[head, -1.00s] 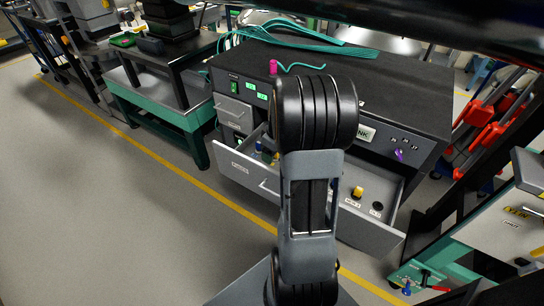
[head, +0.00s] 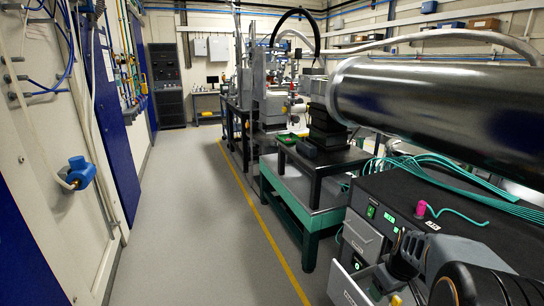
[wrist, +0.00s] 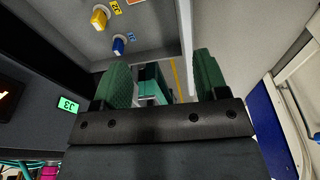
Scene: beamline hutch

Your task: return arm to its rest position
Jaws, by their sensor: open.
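My gripper (wrist: 163,82) shows in the wrist view with its two green ribbed pads apart and nothing between them. Its dark palm bar crosses the lower middle of that view. In the head view my black and grey arm is at the lower right, folded low in front of the black-topped cabinet (head: 385,190). In the wrist view a yellow knob (wrist: 100,18) and a blue knob (wrist: 119,45) stand on a grey drawer surface beyond the fingers. A lit green display (wrist: 68,104) is at the left. The rest of my arm is cut off by the frame.
An open drawer (head: 345,290) juts from the cabinet near my arm. A magenta item (head: 421,209) and teal cables (head: 440,170) lie on top. A large metal pipe (head: 440,95) hangs above. The grey floor aisle (head: 190,200) is clear, with blue panels on the left.

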